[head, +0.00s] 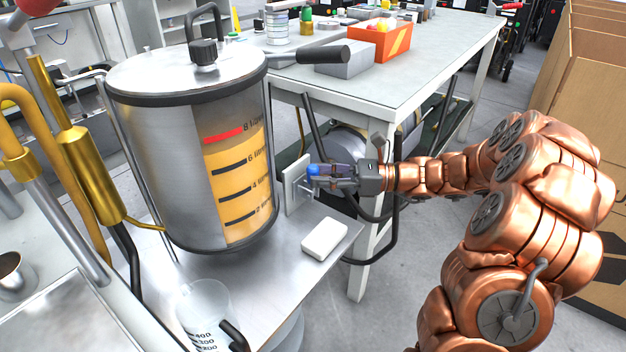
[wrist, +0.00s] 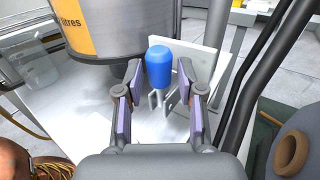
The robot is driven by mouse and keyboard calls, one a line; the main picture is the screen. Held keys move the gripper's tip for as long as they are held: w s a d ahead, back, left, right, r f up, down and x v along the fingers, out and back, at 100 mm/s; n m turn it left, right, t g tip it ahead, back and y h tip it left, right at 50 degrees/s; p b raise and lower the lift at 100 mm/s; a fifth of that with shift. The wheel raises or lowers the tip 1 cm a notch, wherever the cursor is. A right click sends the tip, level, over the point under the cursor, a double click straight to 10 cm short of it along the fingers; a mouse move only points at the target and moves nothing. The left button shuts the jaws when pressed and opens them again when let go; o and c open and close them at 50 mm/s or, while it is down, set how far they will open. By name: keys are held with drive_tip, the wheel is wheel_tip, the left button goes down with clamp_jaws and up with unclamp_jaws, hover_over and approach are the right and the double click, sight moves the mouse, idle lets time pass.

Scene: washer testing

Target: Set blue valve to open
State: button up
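The blue valve (head: 314,170) is a small blue knob on a white upright plate (head: 296,186), to the right of the steel tank (head: 165,150). In the wrist view the blue valve (wrist: 159,67) stands just beyond and between the fingertips, with the plate (wrist: 205,70) behind it. My gripper (head: 325,178) is at the valve, reaching in from the right. In the wrist view my gripper (wrist: 158,85) has its two fingers apart, one on each side, with a gap between them. I cannot tell whether either finger touches the valve.
A white block (head: 325,239) lies on the metal shelf below the plate. A measuring jug (head: 207,312) stands at the shelf's front. A worktable (head: 420,75) with an orange box (head: 380,42) is behind. A black hose (head: 375,240) hangs near my gripper.

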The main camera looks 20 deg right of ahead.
drive_tip(key=shift+x, duration=1.1)
clamp_jaws()
